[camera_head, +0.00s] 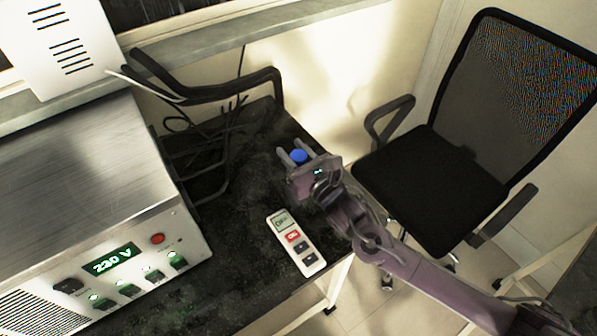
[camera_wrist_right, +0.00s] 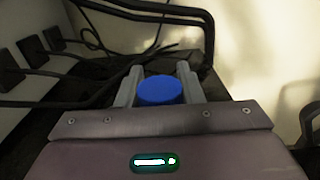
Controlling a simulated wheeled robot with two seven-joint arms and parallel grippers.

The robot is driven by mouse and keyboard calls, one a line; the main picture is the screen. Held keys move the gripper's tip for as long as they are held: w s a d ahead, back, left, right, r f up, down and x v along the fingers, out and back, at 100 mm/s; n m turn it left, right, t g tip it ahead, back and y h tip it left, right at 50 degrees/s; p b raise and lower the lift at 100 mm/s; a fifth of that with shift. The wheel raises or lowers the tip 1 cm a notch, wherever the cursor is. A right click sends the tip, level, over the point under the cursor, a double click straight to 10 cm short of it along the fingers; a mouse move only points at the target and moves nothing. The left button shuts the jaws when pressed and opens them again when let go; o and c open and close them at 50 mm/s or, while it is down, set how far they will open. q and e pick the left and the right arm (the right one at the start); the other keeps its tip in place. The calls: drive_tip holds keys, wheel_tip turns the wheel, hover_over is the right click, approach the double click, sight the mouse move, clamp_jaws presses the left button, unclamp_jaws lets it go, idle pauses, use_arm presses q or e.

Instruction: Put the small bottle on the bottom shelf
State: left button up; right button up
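The small bottle (camera_head: 299,156) shows only as a round blue cap over the dark table's right part; its body is hidden. My right gripper (camera_head: 295,151) has one finger on each side of it. In the right wrist view the blue cap (camera_wrist_right: 160,90) fills the gap between the two grey fingers (camera_wrist_right: 159,82), so the gripper looks shut on the bottle. Whether the bottle touches the table top is hidden. My left gripper is in neither view. No shelf that I can make out as the bottom shelf shows.
A white remote-like device (camera_head: 296,243) lies on the black table (camera_head: 225,268) near my right gripper. A metal box with a 230 V display (camera_head: 112,259) stands at the left. Black cables (camera_head: 205,128) lie behind. A black office chair (camera_head: 430,185) stands at the right.

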clamp_jaws()
